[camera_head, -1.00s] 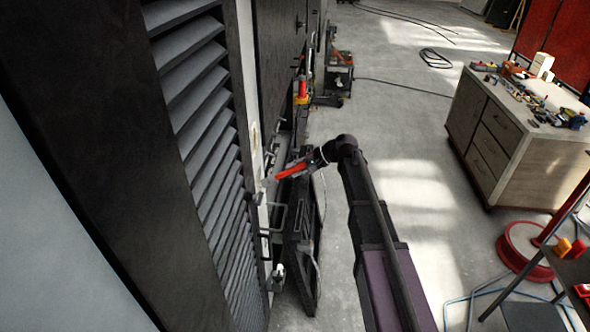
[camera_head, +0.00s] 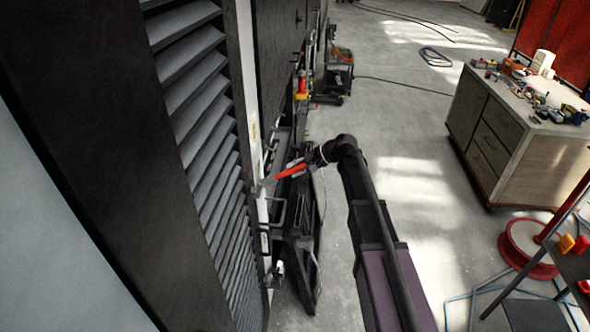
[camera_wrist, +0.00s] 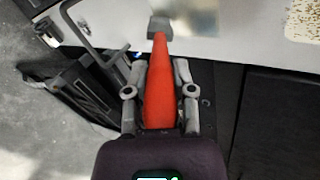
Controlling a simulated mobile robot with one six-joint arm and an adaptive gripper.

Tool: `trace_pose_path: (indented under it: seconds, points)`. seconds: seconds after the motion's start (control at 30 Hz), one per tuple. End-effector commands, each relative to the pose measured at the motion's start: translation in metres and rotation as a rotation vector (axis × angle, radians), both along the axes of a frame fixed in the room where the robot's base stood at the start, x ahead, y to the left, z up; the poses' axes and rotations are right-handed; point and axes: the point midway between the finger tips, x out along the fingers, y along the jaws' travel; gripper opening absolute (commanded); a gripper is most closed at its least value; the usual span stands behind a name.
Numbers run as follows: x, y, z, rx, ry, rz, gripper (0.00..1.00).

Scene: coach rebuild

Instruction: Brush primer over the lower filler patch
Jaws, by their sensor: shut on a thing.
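My gripper (camera_head: 298,166) is shut on the brush (camera_wrist: 160,85), around its red-orange handle. The handle also shows in the head view (camera_head: 290,172). In the wrist view the brush's grey head points up over the pale panel (camera_wrist: 225,50); I cannot tell whether it touches. A tan, speckled filler patch (camera_wrist: 306,20) lies on the panel at the upper right, cut by the frame edge and apart from the brush head. In the head view a small tan patch (camera_head: 253,131) shows on the pale strip, above the brush. I cannot tell which is the lower one.
A bent metal handle (camera_wrist: 92,45) stands out left of the brush. A dark frame (camera_head: 303,235) stands beside the panel below my arm. A louvred grille (camera_head: 205,130) fills the left.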

Motion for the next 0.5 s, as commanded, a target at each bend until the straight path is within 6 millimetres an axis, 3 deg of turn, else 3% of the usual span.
trace_pose_path:
  seconds: [0.2, 0.5]
  points:
    - [0.0, 0.001, -0.017, 0.0, 0.0, 0.0, 0.0]
    - [0.0, 0.001, -0.021, 0.0, 0.0, 0.0, 0.0]
